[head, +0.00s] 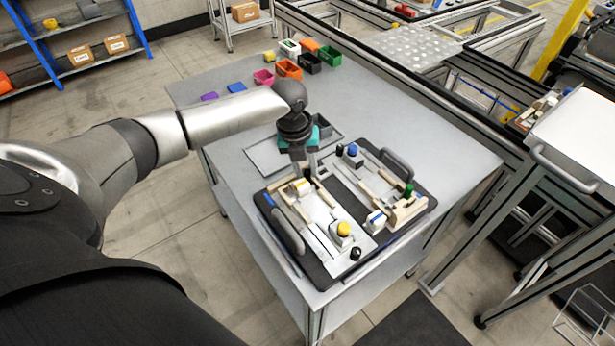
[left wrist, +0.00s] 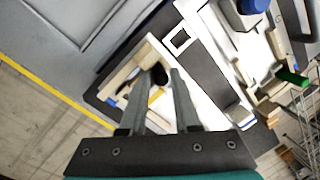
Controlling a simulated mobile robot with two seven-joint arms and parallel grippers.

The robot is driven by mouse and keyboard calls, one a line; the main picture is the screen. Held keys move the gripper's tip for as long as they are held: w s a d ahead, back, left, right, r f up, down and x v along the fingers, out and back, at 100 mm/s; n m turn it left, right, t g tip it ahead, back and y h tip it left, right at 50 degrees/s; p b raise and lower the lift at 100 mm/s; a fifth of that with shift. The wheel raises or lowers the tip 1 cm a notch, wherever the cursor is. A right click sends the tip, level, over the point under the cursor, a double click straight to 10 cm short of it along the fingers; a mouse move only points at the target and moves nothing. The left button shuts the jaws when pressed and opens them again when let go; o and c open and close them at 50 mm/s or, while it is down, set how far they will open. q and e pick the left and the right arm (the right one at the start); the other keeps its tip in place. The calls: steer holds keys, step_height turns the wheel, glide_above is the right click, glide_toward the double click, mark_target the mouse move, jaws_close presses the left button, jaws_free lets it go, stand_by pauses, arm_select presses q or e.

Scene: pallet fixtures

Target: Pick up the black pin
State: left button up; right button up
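The black pin (left wrist: 160,74) sits between the tips of my left gripper (left wrist: 162,80) in the left wrist view. Both fingers look closed against its sides. In the head view my left gripper (head: 304,166) points down over the far left corner of the fixture pallet (head: 322,277), and its fingers mostly hide this pin. The pin appears still at its cream holder (left wrist: 137,60); whether it is lifted at all cannot be seen. Other black pins stand at the pallet's far edge (head: 339,150) and near edge (head: 356,253). My right gripper is not in view.
A grey tray (head: 262,155) lies behind my gripper. Small coloured bins (head: 289,69) stand at the table's back. The table's right side is clear.

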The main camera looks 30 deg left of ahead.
arm_select(q)
jaws_close()
steer(key=shift+d+r, duration=0.1)
steer(key=shift+r, duration=0.05)
